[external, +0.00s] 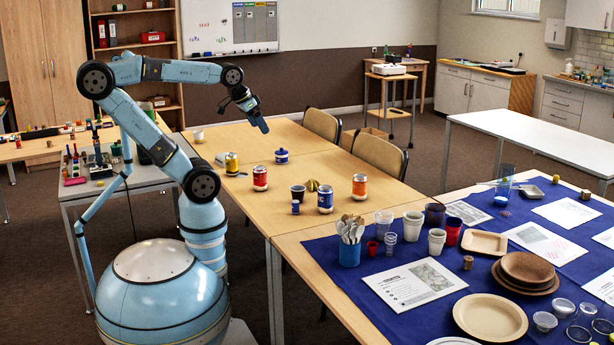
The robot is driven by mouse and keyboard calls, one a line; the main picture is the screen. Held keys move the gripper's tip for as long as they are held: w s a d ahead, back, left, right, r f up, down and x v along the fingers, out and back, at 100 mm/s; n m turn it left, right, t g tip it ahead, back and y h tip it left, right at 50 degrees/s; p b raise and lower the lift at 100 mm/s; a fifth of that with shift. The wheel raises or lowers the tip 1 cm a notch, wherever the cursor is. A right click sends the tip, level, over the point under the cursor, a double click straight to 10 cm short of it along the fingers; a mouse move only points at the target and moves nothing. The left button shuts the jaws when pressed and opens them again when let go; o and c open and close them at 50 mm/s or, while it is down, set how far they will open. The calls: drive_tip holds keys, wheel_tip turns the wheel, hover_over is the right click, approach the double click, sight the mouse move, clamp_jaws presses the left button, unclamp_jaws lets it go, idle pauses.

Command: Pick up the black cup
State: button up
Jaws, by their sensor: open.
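A small black cup (298,193) stands upright on the light wooden table, among several jars and tins. A second dark cup (434,214), dark brown or black, stands on the blue cloth behind the white cups. My gripper (262,126) is raised above the far part of the wooden table, up and left of the black cup and well apart from it. It points down and to the right and holds nothing that I can see. Its fingers are small in this view.
A blue-labelled jar (325,200), a small blue tin (295,207) and a yellow item (312,185) stand close around the black cup. An orange jar (360,187) and a red jar (260,178) are farther off. The blue cloth (350,284) is crowded. The table's far end is mostly clear.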

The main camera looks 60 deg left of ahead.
drive_tip(key=n+t+h, duration=0.4)
drive_tip(key=n+t, duration=0.8)
drive_tip(key=n, duration=2.2)
approach(298, 192)
drive_tip(key=s+a, duration=0.1)
drive_tip(key=s+a+f, duration=0.1)
drive_tip(key=a, duration=0.1)
drive_tip(key=shift+s+a, duration=0.1)
drive_tip(key=shift+a, duration=0.25)
drive_tip(key=x, duration=1.3)
drive_tip(key=shift+w+f, duration=0.15)
drive_tip(key=shift+w, duration=0.2)
drive_tip(key=shift+c, duration=0.3)
drive_tip(key=c, duration=1)
